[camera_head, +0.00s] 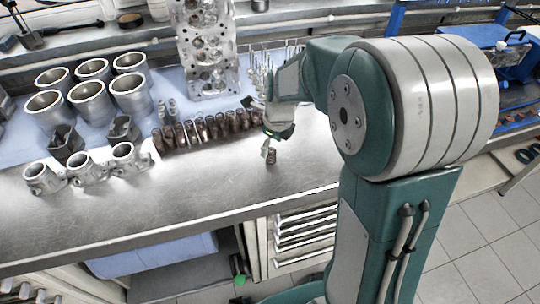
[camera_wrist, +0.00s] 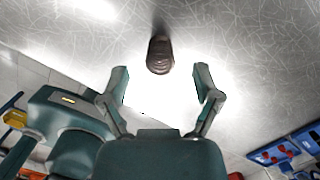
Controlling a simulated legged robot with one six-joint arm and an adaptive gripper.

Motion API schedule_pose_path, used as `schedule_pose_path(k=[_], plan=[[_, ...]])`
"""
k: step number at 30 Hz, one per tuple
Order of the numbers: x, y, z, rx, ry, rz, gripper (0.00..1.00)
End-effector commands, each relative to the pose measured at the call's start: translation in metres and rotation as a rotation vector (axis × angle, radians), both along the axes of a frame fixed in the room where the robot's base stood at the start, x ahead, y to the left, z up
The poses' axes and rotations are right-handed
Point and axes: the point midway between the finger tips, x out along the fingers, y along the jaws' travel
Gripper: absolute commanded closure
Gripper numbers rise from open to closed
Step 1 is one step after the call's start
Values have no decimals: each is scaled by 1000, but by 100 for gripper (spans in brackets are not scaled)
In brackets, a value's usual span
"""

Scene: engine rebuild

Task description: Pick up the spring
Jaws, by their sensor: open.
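A small brown coil spring (camera_head: 271,156) stands alone on the metal bench top, near its front edge. In the wrist view the spring (camera_wrist: 160,56) lies straight ahead of my gripper, centred between its two fingers and a little beyond their tips. My gripper (camera_wrist: 161,82) is open and empty, with a finger on each side. In the head view my gripper (camera_head: 268,150) is just above and left of the spring, close to it. I cannot tell whether it touches the spring.
A row of similar brown springs (camera_head: 205,130) stands behind on the bench (camera_head: 200,190). Metal cylinders (camera_head: 88,92) and pipe-like castings (camera_head: 85,170) stand at left. A cylinder head (camera_head: 208,50) stands at the back. The bench front is mostly clear.

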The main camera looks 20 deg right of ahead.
Motion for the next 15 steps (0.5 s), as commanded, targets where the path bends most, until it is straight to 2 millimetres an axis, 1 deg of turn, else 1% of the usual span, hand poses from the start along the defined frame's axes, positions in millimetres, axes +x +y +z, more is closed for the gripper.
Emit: schedule_pose_path(k=[1,3,6,9,15], plan=[[-1,0,-10,0,5,-1,19],[-1,2,-21,0,5,0,19],[1,4,-33,-2,4,1,19],[2,4,-37,-2,1,1,19],[2,4,-37,-2,-1,1,19]])
